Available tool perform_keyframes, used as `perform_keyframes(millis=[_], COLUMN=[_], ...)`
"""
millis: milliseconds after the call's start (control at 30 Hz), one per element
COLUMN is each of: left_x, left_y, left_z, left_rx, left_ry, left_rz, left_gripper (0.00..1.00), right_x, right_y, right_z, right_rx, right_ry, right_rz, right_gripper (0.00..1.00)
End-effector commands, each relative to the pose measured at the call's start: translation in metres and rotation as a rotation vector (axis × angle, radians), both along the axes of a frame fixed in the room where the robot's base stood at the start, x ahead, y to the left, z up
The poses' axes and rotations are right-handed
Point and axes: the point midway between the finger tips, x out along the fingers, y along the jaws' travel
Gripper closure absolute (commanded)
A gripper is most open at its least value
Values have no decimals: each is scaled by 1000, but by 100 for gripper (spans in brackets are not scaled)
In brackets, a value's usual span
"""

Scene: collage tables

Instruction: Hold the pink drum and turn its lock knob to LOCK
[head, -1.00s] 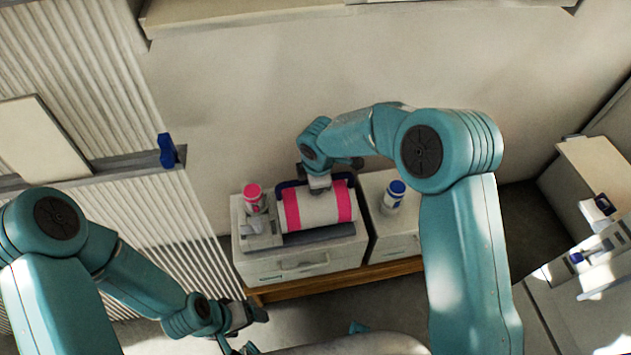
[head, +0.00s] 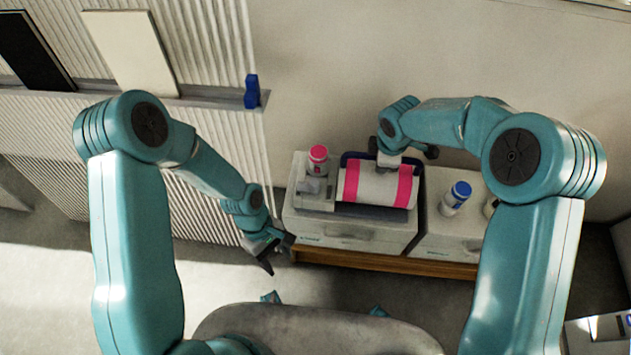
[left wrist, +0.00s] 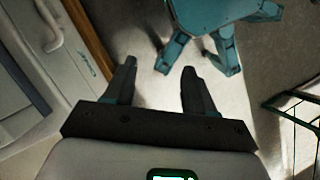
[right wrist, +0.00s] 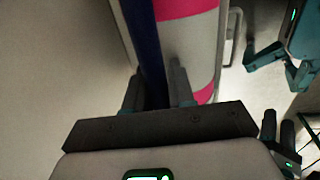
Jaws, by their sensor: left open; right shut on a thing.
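The pink drum (head: 377,187) is a white cylinder with two pink bands, lying sideways in a holder on a white cabinet. A dark blue bar (head: 352,157) runs along its back; the bar also shows in the right wrist view (right wrist: 143,40). My right gripper (right wrist: 155,88) is shut on this bar, with one finger on each side. My left gripper (head: 279,253) is open and empty, low beside the cabinet's front left corner. Its fingers also show apart in the left wrist view (left wrist: 159,72). A grey block (head: 315,194) sits at the drum's left end. I cannot make out the lock knob or its marking.
A pink-capped bottle (head: 318,160) stands behind the grey block. A blue-capped bottle (head: 456,198) stands on the right-hand cabinet (head: 450,240). A wooden ledge (head: 390,262) runs below the cabinets. A ribbed wall with a shelf rises at the left.

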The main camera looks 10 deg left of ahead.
Motion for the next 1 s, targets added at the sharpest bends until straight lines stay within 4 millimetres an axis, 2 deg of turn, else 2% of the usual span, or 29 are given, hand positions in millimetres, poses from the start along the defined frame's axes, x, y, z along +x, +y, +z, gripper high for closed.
perform_keyframes(millis=[33, 167, 233, 300, 400, 533, 667, 767, 1000], left_x=[26, 95, 129, 161, 193, 196, 195, 194, 194], left_y=[3, 8, 4, -8, -34, -62, -69, -69, -69], left_z=[9, 49, 77, 106, 141, 158, 153, 137, 84], left_rx=[61, 247, 320, 355, 344, 327, 324, 325, 324], left_ry=[14, 14, -34, -110, -230, -282, -289, -286, -285], left_rz=[48, 175, 212, 211, 173, 128, 112, 112, 112], left_gripper=[45, 45, 45, 45, 45, 45, 45, 45, 45], right_x=[1, 1, 1, 1, 1, 1, 1, 1, 1], right_y=[0, 0, 0, 0, 0, 0, 0, 0, 0], right_z=[1, 1, 1, 1, 1, 1, 1, 1, 2], right_rx=[0, 0, 0, 0, 1, 1, 1, 1, 1], right_ry=[-3, -3, -3, -3, -3, -3, -3, -4, -4], right_rz=[0, 0, 0, 0, 0, 0, -1, -1, -1], right_gripper=[100, 100, 100, 100, 100, 100, 100, 100, 100])
